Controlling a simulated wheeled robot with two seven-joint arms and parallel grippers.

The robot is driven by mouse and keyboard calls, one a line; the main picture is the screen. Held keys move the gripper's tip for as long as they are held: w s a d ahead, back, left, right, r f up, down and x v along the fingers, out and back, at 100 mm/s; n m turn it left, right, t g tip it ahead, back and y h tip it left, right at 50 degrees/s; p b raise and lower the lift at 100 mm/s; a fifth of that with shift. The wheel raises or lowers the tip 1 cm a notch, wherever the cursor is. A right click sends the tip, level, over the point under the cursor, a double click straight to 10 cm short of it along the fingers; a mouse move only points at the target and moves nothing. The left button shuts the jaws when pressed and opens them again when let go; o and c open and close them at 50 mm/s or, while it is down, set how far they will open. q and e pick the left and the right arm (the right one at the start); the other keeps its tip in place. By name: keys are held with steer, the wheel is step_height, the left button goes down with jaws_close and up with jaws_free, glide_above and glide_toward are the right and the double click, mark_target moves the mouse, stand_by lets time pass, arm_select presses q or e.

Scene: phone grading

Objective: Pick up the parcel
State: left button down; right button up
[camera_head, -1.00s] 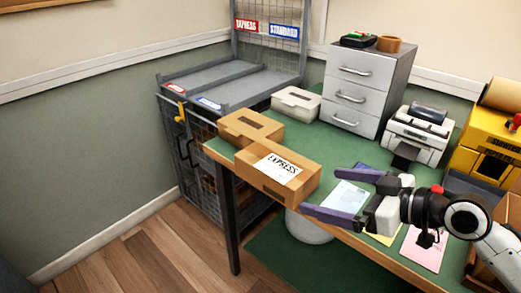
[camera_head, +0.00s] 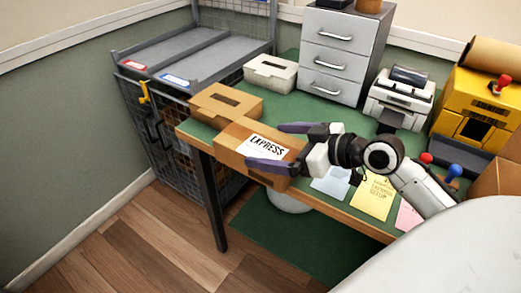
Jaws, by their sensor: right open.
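The parcel (camera_head: 233,143) is a brown cardboard box with a white EXPRESS label on top. It lies at the front left edge of the green desk. My right gripper (camera_head: 268,147) is open, with its two purple fingers reaching left over the parcel's right part, one toward the far side and one toward the near side. I cannot tell whether the fingers touch it. My left gripper is not in view.
A second brown box (camera_head: 226,102) sits just behind the parcel, and a white box (camera_head: 271,70) is farther back. Grey drawers (camera_head: 338,55), a printer (camera_head: 402,96) and a yellow machine (camera_head: 478,115) line the back. A wire cage cart (camera_head: 160,130) stands left. Papers (camera_head: 372,196) lie near the front edge.

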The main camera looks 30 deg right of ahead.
mark_target(262, 141)
steer(key=x, duration=0.4)
steer(key=shift+w+r, duration=0.1)
steer(key=shift+w, duration=0.1)
steer(key=shift+c, duration=0.3)
steer(key=shift+r, duration=0.1)
steer(key=c, duration=1)
